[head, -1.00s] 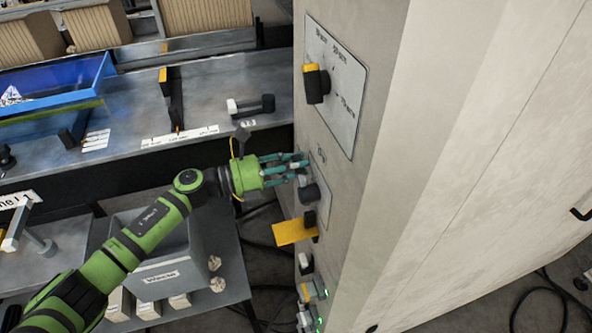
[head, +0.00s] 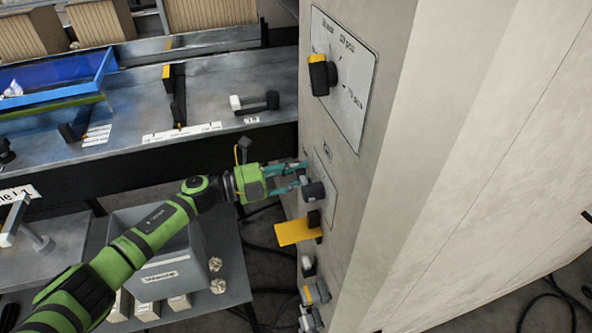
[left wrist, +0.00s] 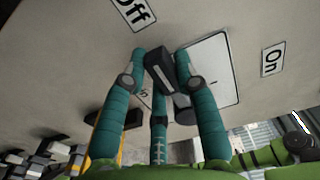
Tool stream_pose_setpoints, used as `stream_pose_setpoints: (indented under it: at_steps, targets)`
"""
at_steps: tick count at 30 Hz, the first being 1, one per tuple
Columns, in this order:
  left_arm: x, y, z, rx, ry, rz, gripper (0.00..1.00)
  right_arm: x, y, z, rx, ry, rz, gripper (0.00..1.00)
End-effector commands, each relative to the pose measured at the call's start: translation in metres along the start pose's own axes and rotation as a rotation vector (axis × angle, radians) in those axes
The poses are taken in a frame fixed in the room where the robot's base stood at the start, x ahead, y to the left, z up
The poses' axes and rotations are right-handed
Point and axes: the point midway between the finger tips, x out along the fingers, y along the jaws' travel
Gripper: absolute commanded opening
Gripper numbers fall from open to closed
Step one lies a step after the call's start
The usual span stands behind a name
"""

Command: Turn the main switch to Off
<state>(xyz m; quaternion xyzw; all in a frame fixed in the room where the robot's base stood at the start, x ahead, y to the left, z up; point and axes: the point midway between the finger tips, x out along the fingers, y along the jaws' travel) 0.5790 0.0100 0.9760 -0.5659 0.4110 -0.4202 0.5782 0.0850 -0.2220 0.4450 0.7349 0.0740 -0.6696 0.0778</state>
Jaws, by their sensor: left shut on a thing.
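The main switch (head: 314,192) is a dark rotary knob on a pale plate on the side of the large grey cabinet. In the left wrist view its dark handle (left wrist: 160,72) lies between my fingers and slants up and left, its upper end towards the "Off" label (left wrist: 133,12). The "On" label (left wrist: 272,60) is at the right. My left gripper (head: 304,173) is at the cabinet face, its teal fingers closed around the handle. The fingers hide part of the switch. My right gripper is not in view.
Above the switch is a larger plate with a yellow-black selector knob (head: 320,75). Just below is a yellow plate (head: 297,231) that sticks out, with several small controls (head: 315,291) under it. A grey bin (head: 160,255) stands on the low table at left.

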Motion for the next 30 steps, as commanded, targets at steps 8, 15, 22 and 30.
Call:
stream_pose_setpoints:
  at_steps: [8,15,22,30]
  targets:
    - [0.0003,0.0015,0.0003,-0.039,-0.001,-0.002,0.00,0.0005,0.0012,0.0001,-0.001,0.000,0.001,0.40]
    - [0.0003,0.0019,0.0000,-0.045,-0.001,-0.002,0.00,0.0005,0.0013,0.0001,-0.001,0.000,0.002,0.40]
    - [0.0003,0.0022,-0.0003,-0.044,-0.001,-0.002,0.54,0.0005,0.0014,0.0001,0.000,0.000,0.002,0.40]
    - [-0.0008,0.0024,-0.0002,-0.039,0.000,-0.001,0.54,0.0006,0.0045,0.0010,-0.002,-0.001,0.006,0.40]
